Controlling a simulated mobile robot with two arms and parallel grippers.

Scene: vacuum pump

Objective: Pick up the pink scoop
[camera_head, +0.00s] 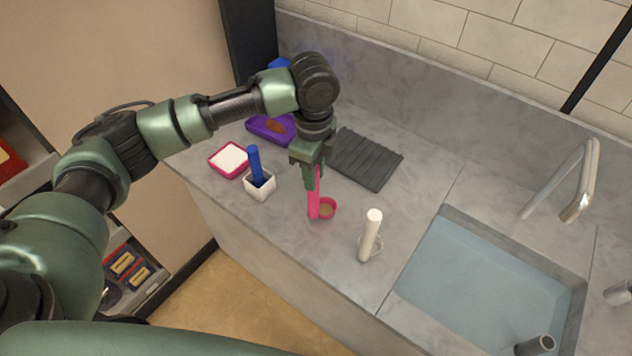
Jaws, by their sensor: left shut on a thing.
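The pink scoop (315,204) stands upright over the grey counter, with its handle up and a small round cup at its lower end. The cup (327,208) has something tan or brown inside. My left gripper (313,182) points down and is shut on the scoop's handle. I cannot tell whether the scoop still touches the counter. My right gripper is not in view.
A white holder (260,187) with a blue handle, a pink tray of white material (229,159) and a purple tray (272,128) stand left. A dark ribbed mat (366,159) lies behind. A white upright cylinder (371,236) and the sink (480,285) are right.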

